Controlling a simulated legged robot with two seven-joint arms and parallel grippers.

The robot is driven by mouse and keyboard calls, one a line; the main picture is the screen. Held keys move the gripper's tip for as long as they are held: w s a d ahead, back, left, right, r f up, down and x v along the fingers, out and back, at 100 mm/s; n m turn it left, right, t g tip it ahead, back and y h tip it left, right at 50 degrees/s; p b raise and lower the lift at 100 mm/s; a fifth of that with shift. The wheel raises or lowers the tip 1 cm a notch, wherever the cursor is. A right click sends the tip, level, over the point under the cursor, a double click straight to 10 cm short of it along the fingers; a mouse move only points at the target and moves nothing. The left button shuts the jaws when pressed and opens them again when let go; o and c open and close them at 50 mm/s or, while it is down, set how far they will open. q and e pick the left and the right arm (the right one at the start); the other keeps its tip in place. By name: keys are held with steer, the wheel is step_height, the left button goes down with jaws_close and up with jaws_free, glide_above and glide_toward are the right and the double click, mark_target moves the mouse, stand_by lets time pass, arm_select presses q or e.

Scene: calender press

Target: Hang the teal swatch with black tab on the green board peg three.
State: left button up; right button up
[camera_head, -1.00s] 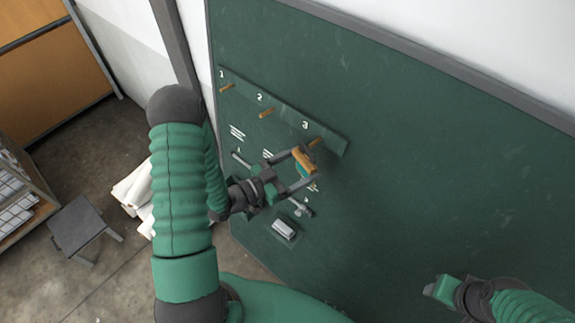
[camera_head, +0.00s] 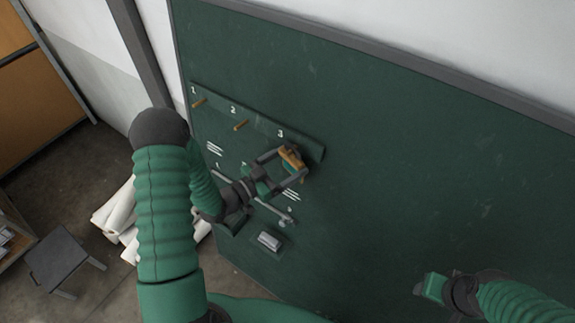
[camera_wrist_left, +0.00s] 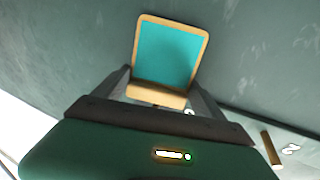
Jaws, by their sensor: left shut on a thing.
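The green board (camera_head: 400,130) fills much of the head view, with a rail of numbered pegs. Peg one (camera_head: 199,103) and peg two (camera_head: 241,125) are bare. The label three (camera_head: 280,133) shows, but its peg is hidden behind or merges with the swatch. My left gripper (camera_head: 291,170) is shut on the swatch (camera_head: 291,157), close in front of the board below label three. In the left wrist view the swatch (camera_wrist_left: 167,55) is a teal panel with a tan border. I cannot make out its black tab, or whether it touches the peg. My right gripper (camera_head: 432,287) is away at lower right.
A grey-white block (camera_head: 269,240) and a rod-like fitting (camera_head: 275,211) are on the board below the rail. A dark stool (camera_head: 65,258) and white rolls (camera_head: 117,215) stand on the floor at left. The board's right side is clear.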

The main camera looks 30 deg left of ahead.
arm_select(q)
steer(key=shift+s+a, duration=0.1)
steer(key=shift+a, duration=0.25)
steer(key=o, duration=1.6)
steer(key=shift+d, duration=0.15)
steer(key=o, duration=0.4)
steer(key=shift+d, duration=0.15)
steer(key=shift+c, duration=0.2)
arm_select(e)
steer(key=shift+a, duration=0.25)
